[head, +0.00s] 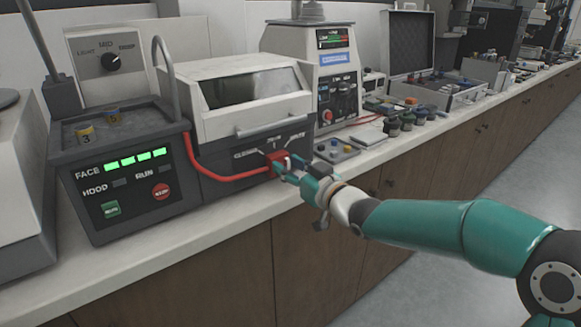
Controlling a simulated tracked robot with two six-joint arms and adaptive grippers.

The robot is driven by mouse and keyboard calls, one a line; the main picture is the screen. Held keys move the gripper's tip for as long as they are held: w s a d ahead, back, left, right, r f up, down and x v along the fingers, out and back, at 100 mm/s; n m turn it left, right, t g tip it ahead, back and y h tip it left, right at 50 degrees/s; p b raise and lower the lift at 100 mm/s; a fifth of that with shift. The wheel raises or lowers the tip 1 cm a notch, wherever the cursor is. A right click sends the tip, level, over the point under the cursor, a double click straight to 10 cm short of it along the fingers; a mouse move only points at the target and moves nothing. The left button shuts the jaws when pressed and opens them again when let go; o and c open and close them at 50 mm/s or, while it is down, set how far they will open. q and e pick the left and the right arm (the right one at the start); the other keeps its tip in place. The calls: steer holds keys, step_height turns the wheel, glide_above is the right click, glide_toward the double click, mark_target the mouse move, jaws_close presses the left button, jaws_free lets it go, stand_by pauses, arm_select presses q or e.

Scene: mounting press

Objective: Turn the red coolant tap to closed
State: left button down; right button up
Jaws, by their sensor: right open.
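The red coolant tap (276,160) sits on the dark front panel of the white hooded machine, at its lower right. A red hose runs to it from the left. Labels stand above the tap; I can make out one at the left that seems to read closed, but the others are too small to read surely. My right gripper (291,169) is at the tap, its fingers open beside or around it; I cannot tell if they touch it. The fingers hide part of the tap. My left gripper is not in view.
The control box (130,185) with green and red buttons stands left of the hooded machine (238,100). A small pad with knobs (337,151) lies just right of my gripper. Several bottles stand further right. The counter's front edge (200,245) runs below; the floor at right is clear.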

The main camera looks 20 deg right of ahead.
jaws_close()
